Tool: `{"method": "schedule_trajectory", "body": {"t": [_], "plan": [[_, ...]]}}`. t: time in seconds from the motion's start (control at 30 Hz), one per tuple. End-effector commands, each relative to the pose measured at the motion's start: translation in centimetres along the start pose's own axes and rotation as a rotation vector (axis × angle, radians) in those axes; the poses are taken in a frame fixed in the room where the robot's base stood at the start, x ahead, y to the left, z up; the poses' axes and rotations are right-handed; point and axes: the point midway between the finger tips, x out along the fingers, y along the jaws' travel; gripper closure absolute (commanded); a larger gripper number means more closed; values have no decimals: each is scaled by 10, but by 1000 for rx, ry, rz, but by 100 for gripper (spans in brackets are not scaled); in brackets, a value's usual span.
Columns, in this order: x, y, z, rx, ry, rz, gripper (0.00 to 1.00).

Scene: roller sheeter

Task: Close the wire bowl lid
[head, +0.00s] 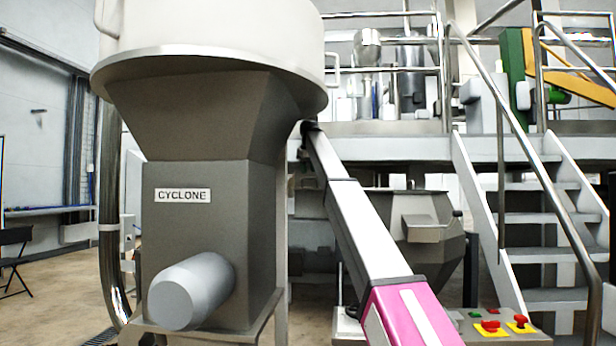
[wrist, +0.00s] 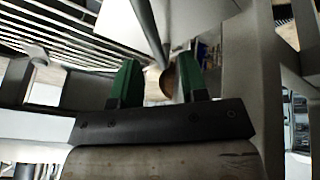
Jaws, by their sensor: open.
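My gripper (wrist: 157,66) shows in the wrist view with its two green fingers apart. A thin grey rod (wrist: 148,30) runs down toward the gap between the fingers. A small round brownish thing (wrist: 168,82) shows between the fingers, partly hidden by the right one. I cannot tell whether the fingers touch either one. I cannot pick out the wire bowl lid for certain in either view. In the head view a grey metal hopper-like vessel (head: 436,248) stands behind, partly hidden. My gripper cannot be made out in the head view.
A large grey machine labelled CYCLONE (head: 215,230) fills the left of the head view, its cylinder (head: 190,292) jutting forward. Metal stairs (head: 540,255) with railings rise at right to a platform. A panel with red buttons (head: 490,326) stands low in front.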

Motion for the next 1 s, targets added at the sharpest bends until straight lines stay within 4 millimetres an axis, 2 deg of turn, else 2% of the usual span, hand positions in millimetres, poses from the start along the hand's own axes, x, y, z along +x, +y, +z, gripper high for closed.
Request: {"method": "schedule_trajectory", "body": {"t": [0.03, 0.07, 0.1, 0.23, 0.57, 0.6, 0.7, 1.0], "plan": [[4, 6, -12, 0, -1, 0, 60], [7, 8, -15, 0, 0, 0, 60], [16, 5, -9, 0, -1, -1, 60], [30, 4, -8, 0, 0, 0, 60], [35, 4, -9, 0, 0, 0, 60], [35, 4, -9, 0, 0, 0, 73], [35, 4, -9, 0, 0, 0, 100], [34, 9, -3, -9, 2, -4, 100]]}}
